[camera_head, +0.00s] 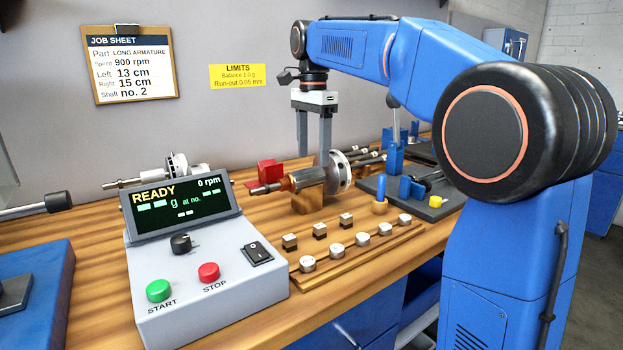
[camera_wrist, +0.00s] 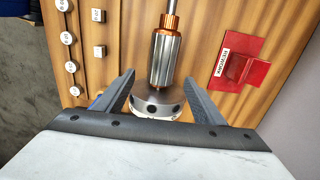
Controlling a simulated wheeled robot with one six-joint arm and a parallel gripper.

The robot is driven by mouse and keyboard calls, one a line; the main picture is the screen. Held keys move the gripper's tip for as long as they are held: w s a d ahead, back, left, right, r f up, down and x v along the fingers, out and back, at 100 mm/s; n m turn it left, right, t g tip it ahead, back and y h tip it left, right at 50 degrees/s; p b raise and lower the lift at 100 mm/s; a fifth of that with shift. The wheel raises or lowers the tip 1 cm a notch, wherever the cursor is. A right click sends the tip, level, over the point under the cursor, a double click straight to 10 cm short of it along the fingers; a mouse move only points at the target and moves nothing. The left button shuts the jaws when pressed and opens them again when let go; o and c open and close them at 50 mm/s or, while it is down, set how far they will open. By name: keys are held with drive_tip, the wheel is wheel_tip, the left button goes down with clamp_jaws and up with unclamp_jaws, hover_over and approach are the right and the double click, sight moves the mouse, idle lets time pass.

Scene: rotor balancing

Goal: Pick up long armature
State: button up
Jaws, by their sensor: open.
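An armature with a steel core (camera_head: 311,176), copper windings and a pale disc at its right end lies level on a wooden block (camera_head: 306,202) on the bench. Its shaft points left in the head view. No label on the armature itself is readable. In the wrist view the armature (camera_wrist: 166,62) runs upright in the picture, disc nearest me. My gripper (camera_head: 314,155) is open and empty, pointing down over it. In the wrist view the two fingers of my gripper (camera_wrist: 159,78) stand on either side of its core and disc, with gaps.
A red bracket (camera_head: 266,173) stands close behind the armature. The control box (camera_head: 200,268) is at front left, with another rotor (camera_head: 177,165) behind it. A wooden rack of round weights (camera_head: 345,258) lies in front. A grey plate with blue stands (camera_head: 400,188) is at right.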

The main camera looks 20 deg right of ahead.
sight(311, 168)
drive_tip(key=shift+w+a+f, duration=0.1)
drive_tip(key=shift+f, duration=1.05)
drive_tip(key=shift+a+f, duration=0.1)
drive_tip(key=shift+f, duration=1.05)
drive_tip(key=shift+r, duration=0.1)
clamp_jaws()
